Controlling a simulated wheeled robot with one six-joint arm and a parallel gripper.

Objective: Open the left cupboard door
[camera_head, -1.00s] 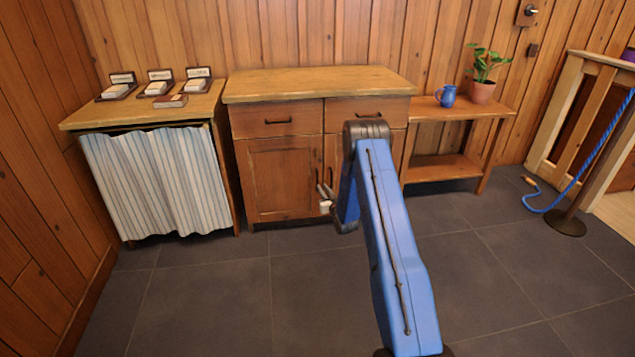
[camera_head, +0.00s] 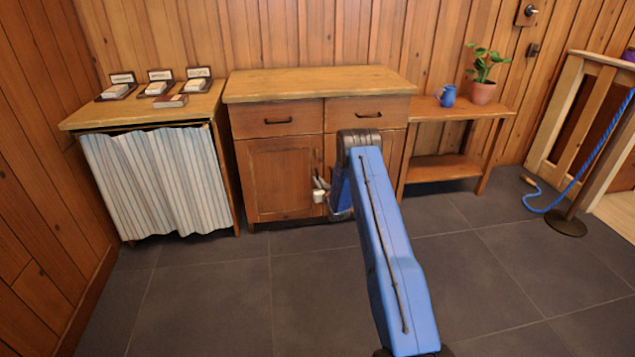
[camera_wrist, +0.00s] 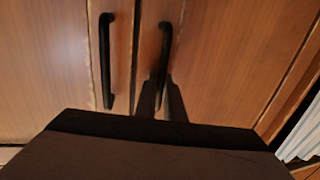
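The left cupboard door (camera_head: 280,180) is a brown panel under the left drawer and looks closed. My gripper (camera_head: 317,184) is at its right edge, in front of the door's handle, which I cannot make out in the head view. In the wrist view the picture looks turned over, so the left door (camera_wrist: 225,50) is on the right. Its dark bar handle (camera_wrist: 164,45) runs down to my gripper (camera_wrist: 162,98). The two dark fingers are apart, one on each side of the handle's near end. Contact cannot be told.
The right door's handle (camera_wrist: 105,60) is close beside. My blue arm hides much of the right door. A curtained table (camera_head: 155,180) stands left of the cupboard, a low shelf table (camera_head: 445,166) right. The floor (camera_head: 210,290) in front is clear.

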